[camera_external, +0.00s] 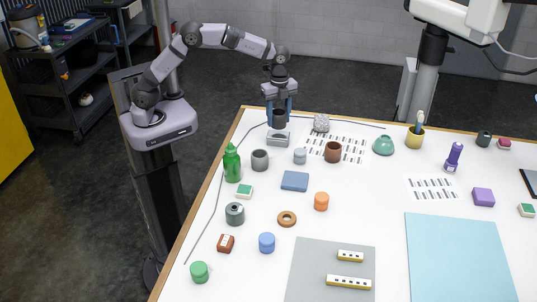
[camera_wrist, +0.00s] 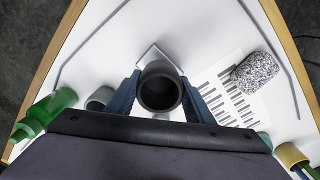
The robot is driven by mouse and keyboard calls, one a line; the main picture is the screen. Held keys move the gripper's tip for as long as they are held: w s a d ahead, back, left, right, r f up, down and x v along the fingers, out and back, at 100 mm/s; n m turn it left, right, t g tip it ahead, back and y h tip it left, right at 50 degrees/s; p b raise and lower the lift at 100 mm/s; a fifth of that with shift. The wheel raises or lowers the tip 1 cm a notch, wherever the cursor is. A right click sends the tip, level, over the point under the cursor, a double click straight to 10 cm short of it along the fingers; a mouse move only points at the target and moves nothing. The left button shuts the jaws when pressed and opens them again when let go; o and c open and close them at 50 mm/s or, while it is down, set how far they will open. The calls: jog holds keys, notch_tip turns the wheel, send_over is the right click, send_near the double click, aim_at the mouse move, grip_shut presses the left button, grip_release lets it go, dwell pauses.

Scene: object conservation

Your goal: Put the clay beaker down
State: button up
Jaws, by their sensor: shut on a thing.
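The clay beaker (camera_external: 279,119) is a dark grey, open-topped cup, upright between the fingers of my gripper (camera_external: 279,107). In the wrist view the beaker (camera_wrist: 160,90) is seen from above, with its dark inside showing and looking empty. The blue fingers of my gripper (camera_wrist: 160,95) are shut on it from both sides. A small silver block-like stand (camera_external: 278,139) is just below the beaker, and its edge also shows behind the beaker in the wrist view (camera_wrist: 151,55). I cannot tell whether the beaker touches it.
A speckled stone (camera_external: 321,123) and a printed sheet (camera_external: 345,149) lie to the right. A grey cup (camera_external: 260,160), a green bottle (camera_external: 232,163), a small grey-blue pot (camera_external: 300,156) and a brown cup (camera_external: 332,152) stand nearer. A thin grey cable (camera_external: 222,188) runs along the table's left edge.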

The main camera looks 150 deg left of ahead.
aim_at(278, 125)
jog(key=shift+f+p, duration=0.6)
jog(key=shift+f, duration=1.25)
jog(key=shift+f, duration=0.15)
jog(key=o, duration=1.1)
notch_tip(278, 125, up, 12)
jog(key=shift+r+b, duration=0.15)
jog(key=shift+b, duration=1)
